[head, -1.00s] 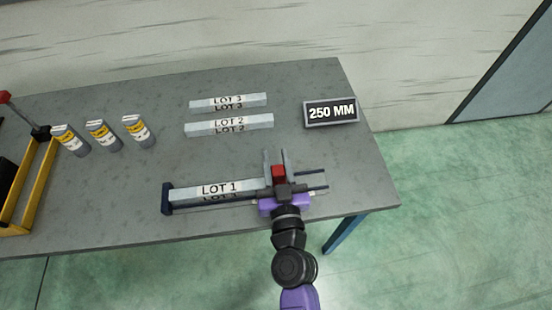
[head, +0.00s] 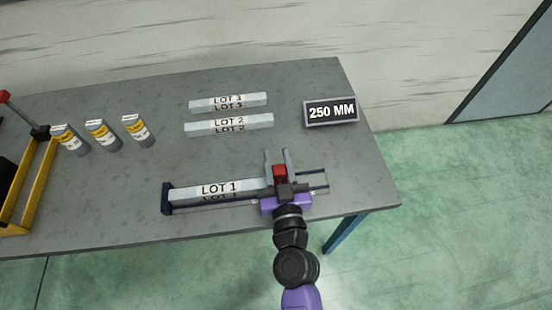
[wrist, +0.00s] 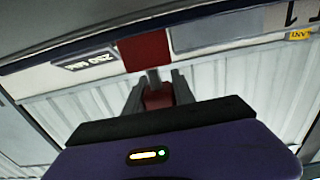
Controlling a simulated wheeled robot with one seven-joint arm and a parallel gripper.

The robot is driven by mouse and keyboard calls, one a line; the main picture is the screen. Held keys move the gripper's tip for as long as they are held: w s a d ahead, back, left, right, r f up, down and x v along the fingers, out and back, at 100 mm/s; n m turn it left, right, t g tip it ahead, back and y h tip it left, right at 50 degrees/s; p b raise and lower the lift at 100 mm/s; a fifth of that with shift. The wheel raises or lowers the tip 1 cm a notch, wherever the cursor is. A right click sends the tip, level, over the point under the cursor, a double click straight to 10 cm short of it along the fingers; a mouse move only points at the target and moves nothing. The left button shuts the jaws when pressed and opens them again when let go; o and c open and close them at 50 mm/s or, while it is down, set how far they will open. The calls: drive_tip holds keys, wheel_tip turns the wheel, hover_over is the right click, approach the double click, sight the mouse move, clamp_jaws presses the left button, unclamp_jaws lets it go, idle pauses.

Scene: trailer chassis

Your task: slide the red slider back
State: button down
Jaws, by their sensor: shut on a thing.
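The red slider (head: 280,170) sits on a long measuring fixture near the table's front edge, at the right end of the LOT 1 bar (head: 220,190). My gripper (head: 277,158) reaches over it from the front, its fingers on either side of the red part. In the wrist view the red slider (wrist: 145,50) shows above my gripper (wrist: 156,92), with a red knob between the two fingers. The gripper is shut on it. Whether the slider touches the bar's end is hidden by my gripper.
A dark blue end stop (head: 167,198) closes the fixture's left end; two thin rods extend right. LOT 2 (head: 228,125) and LOT 3 (head: 228,102) bars lie behind. A 250 MM sign (head: 331,111) stands back right.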

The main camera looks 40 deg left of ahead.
drive_tip(key=w+d+b, duration=0.2)
drive_tip(key=w+b, duration=0.1)
drive_tip(key=w+d+b, duration=0.3)
drive_tip(key=shift+w+d+f, duration=0.1)
drive_tip(key=shift+w+d, duration=0.1)
drive_tip(key=shift+w+d+r, duration=0.2)
drive_tip(key=shift+w+d, duration=0.1)
drive_tip(key=shift+w, duration=0.05)
drive_tip(key=c, duration=1)
unclamp_jaws()
drive_tip(key=shift+c, duration=0.2)
drive_tip(key=shift+s+d+f, duration=0.1)
drive_tip(key=b+v, duration=0.2)
drive_tip(key=v, duration=0.4)
drive_tip(key=shift+s+d+f, duration=0.1)
drive_tip(key=shift+s+d, duration=0.15)
drive_tip(key=shift+d, duration=0.05)
drive_tip(key=shift+s+d, duration=0.25)
drive_tip(key=shift+d, duration=0.05)
